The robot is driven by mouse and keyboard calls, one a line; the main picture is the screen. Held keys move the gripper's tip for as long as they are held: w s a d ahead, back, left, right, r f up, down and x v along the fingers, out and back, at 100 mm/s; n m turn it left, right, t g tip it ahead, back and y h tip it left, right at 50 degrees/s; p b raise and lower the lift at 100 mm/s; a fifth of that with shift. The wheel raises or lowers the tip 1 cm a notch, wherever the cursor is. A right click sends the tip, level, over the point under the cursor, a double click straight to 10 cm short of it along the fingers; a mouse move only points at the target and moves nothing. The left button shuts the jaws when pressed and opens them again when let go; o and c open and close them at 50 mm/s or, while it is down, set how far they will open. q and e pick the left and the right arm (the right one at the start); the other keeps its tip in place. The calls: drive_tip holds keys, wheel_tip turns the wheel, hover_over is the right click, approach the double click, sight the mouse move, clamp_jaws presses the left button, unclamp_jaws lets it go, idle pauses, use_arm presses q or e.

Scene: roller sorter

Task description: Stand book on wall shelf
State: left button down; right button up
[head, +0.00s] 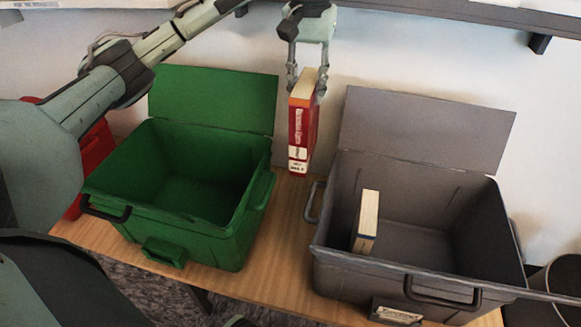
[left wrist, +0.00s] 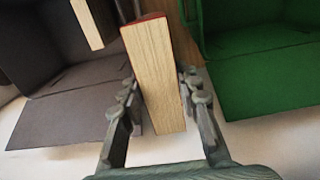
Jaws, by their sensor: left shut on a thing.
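A red book (head: 302,128) with an orange band and white labels on its spine is upright between the green and grey bins. My left gripper (head: 307,88) comes down from above and is shut on its upper end, one finger on each side. In the left wrist view, the book's pale page edge (left wrist: 158,85) lies between the two fingers of the left gripper (left wrist: 163,95). I cannot tell whether its lower end touches the table. The wall shelf (head: 450,15) runs along the top edge of the head view, mostly cut off. My right gripper is not in view.
An open green bin (head: 178,235) stands left on the wooden table (head: 268,262). An open grey bin (head: 345,272) stands right, with another book (head: 367,216) upright inside. A red bin (head: 97,150) is partly hidden behind my left arm. A shelf bracket (head: 539,43) juts down at upper right.

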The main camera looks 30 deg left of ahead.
use_arm(q)
wheel_tip(320, 180, down, 19)
drive_tip(key=b, duration=0.2)
drive_tip(key=shift+b, duration=0.3)
wheel_tip(320, 180, down, 7)
drive_tip(key=shift+r+b, duration=0.2)
drive_tip(key=shift+b, duration=0.1)
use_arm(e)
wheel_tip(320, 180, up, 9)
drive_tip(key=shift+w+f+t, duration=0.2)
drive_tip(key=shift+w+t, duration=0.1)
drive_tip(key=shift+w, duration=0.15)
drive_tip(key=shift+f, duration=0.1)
